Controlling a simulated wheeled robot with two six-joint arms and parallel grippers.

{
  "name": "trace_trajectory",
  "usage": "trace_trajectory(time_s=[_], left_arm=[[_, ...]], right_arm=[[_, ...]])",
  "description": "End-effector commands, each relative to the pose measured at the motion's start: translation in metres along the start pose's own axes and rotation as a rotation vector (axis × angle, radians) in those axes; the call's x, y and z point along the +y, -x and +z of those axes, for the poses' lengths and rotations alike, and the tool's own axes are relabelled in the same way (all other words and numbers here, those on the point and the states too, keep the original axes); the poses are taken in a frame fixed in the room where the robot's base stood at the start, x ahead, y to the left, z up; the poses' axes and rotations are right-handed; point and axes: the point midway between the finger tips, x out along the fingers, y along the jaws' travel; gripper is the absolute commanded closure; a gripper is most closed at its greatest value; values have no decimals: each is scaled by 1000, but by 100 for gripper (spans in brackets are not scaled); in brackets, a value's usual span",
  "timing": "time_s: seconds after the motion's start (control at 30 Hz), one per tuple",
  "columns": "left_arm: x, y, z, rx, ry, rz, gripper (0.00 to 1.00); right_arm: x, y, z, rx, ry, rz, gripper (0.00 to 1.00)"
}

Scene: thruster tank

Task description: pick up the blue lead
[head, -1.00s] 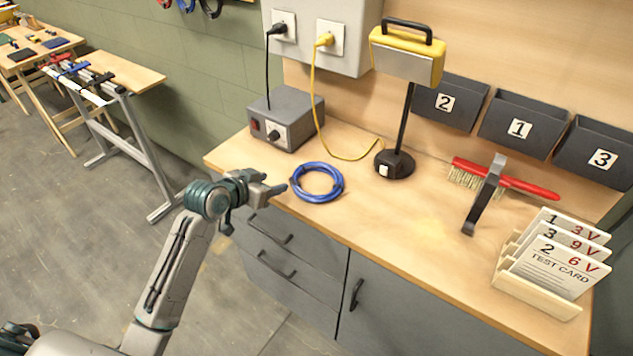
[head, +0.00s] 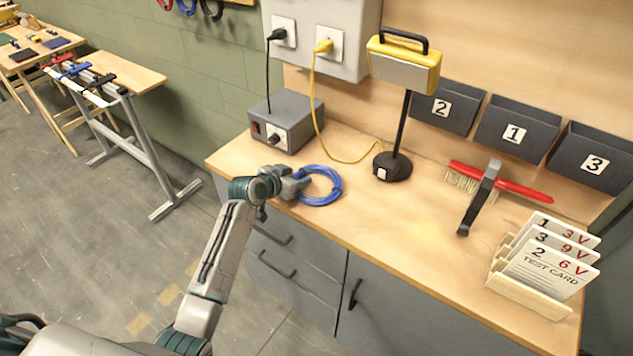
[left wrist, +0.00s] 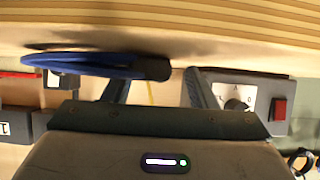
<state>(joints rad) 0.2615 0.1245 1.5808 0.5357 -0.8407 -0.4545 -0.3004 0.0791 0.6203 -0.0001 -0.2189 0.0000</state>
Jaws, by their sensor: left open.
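The blue lead (head: 338,187) lies coiled on the wooden bench, near its front edge. My left gripper (head: 301,182) is at the left side of the coil, its fingers reaching over that side in the head view. It is open. In the left wrist view, which is upside down, the coil (left wrist: 75,63) shows edge-on, with a dark end between or just beyond the two fingers of the gripper (left wrist: 158,88). I cannot tell whether a finger touches the lead. My right gripper is not in view.
A grey control box (head: 287,124) stands behind the coil, and a yellow-topped lamp (head: 404,66) on a black base stands to its right. Bench between is clear.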

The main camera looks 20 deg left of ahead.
Motion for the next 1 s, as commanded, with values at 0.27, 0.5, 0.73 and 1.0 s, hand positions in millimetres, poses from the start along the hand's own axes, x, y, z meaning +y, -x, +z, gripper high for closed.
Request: trace_trajectory(time_s=[0.27,0.5,0.73,1.0], left_arm=[[0,-2,1,0,0,0,52],[0,-2,1,-1,0,0,99],[0,-2,1,0,1,0,100],[0,2,-6,2,-1,1,100]], right_arm=[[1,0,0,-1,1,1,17],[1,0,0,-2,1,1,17],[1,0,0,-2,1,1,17],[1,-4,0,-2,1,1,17]])
